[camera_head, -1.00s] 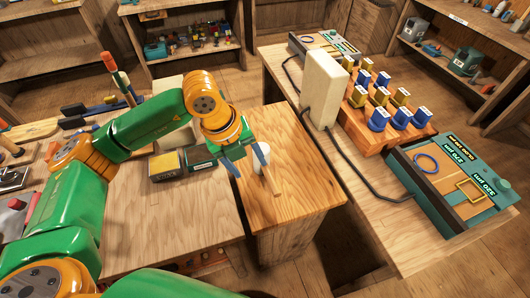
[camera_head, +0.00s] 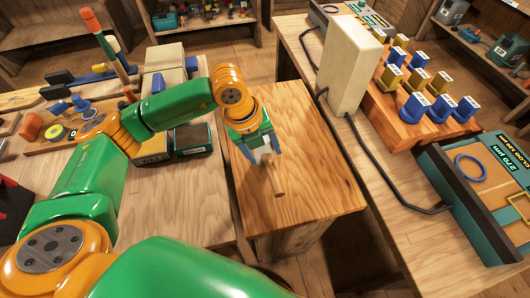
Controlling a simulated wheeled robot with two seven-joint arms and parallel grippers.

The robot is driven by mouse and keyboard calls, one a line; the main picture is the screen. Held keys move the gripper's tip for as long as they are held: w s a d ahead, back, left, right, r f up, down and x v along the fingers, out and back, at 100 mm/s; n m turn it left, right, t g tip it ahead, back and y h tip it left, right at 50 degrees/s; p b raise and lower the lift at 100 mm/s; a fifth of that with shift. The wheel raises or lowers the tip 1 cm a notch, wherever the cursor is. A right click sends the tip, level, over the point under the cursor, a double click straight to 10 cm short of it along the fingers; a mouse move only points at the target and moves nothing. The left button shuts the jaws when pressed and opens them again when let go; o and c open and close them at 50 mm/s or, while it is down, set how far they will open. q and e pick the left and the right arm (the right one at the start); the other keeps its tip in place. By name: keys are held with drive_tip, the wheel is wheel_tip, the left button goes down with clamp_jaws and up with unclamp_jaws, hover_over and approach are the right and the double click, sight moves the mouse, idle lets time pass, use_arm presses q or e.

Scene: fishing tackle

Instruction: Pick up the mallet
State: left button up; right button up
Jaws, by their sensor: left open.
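The mallet, with a pale head and a wooden handle (camera_head: 279,185), is on the small wooden table (camera_head: 315,185), its handle pointing toward the front. My left gripper (camera_head: 263,155) is open over the mallet, with its blue fingers on either side of the pale head. The gripper hides part of the head, and I cannot tell whether the fingers touch it. My right gripper is not in view.
A workbench at the left holds a dark box (camera_head: 192,139) and several tools. At the right, a long bench holds a tall cream block (camera_head: 350,65), a wooden rack of blue and yellow pieces (camera_head: 400,125) and a teal case (camera_head: 455,205). A black cable (camera_head: 378,180) runs along it.

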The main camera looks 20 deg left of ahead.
sight(268, 158)
use_arm(q)
drive_tip(key=x, duration=0.4)
drive_tip(key=shift+d+f+p, duration=0.15)
drive_tip(key=shift+f+p, duration=0.05)
drive_tip(key=shift+p, duration=0.2)
clamp_jaws()
drive_tip(key=shift+r, duration=0.1)
